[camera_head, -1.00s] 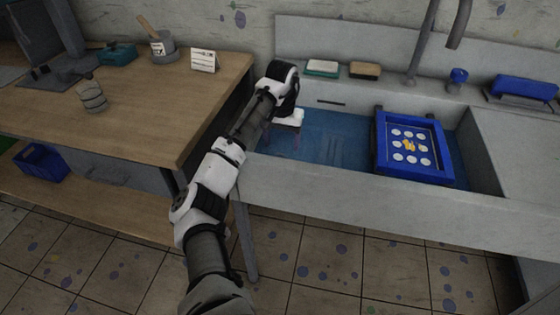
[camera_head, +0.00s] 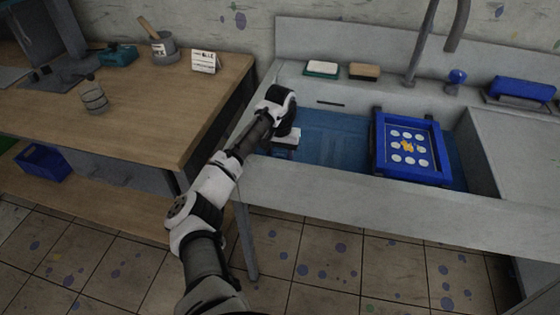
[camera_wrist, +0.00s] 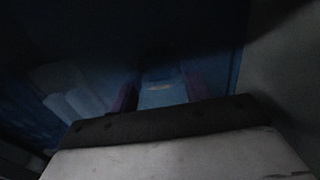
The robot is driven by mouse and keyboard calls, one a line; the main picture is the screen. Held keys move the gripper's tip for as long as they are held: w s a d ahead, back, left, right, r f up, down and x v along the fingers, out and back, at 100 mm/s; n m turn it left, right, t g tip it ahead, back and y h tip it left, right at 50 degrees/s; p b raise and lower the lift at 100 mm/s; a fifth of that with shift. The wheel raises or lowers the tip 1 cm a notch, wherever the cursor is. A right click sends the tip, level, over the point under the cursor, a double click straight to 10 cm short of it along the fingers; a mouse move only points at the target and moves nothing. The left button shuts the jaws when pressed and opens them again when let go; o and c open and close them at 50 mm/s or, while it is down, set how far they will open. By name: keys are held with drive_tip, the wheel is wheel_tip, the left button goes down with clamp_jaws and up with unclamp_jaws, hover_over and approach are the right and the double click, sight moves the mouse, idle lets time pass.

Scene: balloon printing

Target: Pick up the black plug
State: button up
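My gripper (camera_head: 284,147) is down inside the left end of the blue-floored sink (camera_head: 345,190), close to its left wall. In the dark wrist view, the two purple-tinted fingertips of my gripper (camera_wrist: 161,92) stand apart, with blue floor showing between them. A small pale spot (camera_wrist: 158,86) lies on that floor between the fingertips; I cannot tell what it is. I cannot make out the black plug in either view. My arm and gripper hide part of the sink's left end.
A blue frame (camera_head: 379,150) with white discs and a small yellow piece stands at the sink's right side. The faucet (camera_head: 412,70), a green-and-white sponge (camera_head: 322,68) and a brown sponge (camera_head: 364,71) are along the back ledge. The sink's middle floor is clear. A wooden table (camera_head: 150,110) stands left.

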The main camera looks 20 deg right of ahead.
drive_tip(key=c, duration=0.5)
